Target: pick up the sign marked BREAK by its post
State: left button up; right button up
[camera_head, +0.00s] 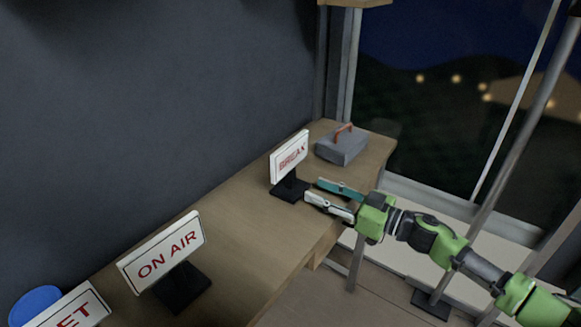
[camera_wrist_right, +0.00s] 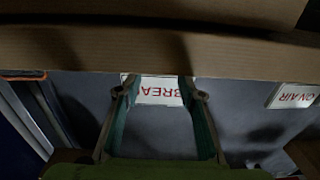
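The BREAK sign (camera_head: 289,156) is a white board with red letters on a short dark post (camera_head: 291,180) and dark base, upright on the wooden counter. My right gripper (camera_head: 312,190) is level with the post, just to its right, with its two fingers spread and pointing at it. A small gap seems to remain between fingertips and post. In the right wrist view the BREAK sign (camera_wrist_right: 160,92) shows upside down between the open fingers (camera_wrist_right: 158,82); its last letter is hidden. My left gripper is not in view.
A grey toolbox (camera_head: 342,149) with an orange handle stands behind the BREAK sign on the counter (camera_head: 245,235). An ON AIR sign (camera_head: 163,250), another sign partly reading ET (camera_head: 66,310) and a blue round object (camera_head: 35,304) stand nearer. A dark wall (camera_head: 130,120) backs the counter.

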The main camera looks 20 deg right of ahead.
aim_at(294, 179)
jog(key=shift+w+a+r, duration=0.1)
jog(key=shift+w+a, duration=0.3)
jog(key=shift+w, duration=0.1)
jog(key=shift+w+a, duration=0.25)
jog(key=shift+a, duration=0.05)
jog(key=p+x, duration=0.1)
jog(key=x, duration=0.3)
jog(key=shift+w+p, duration=0.3)
jog(key=shift+w+a, duration=0.15)
jog(key=shift+a, duration=0.05)
jog(key=shift+c, duration=0.7)
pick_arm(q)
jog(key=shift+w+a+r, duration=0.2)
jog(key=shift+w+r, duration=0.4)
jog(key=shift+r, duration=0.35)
pick_arm(e)
grip_shut()
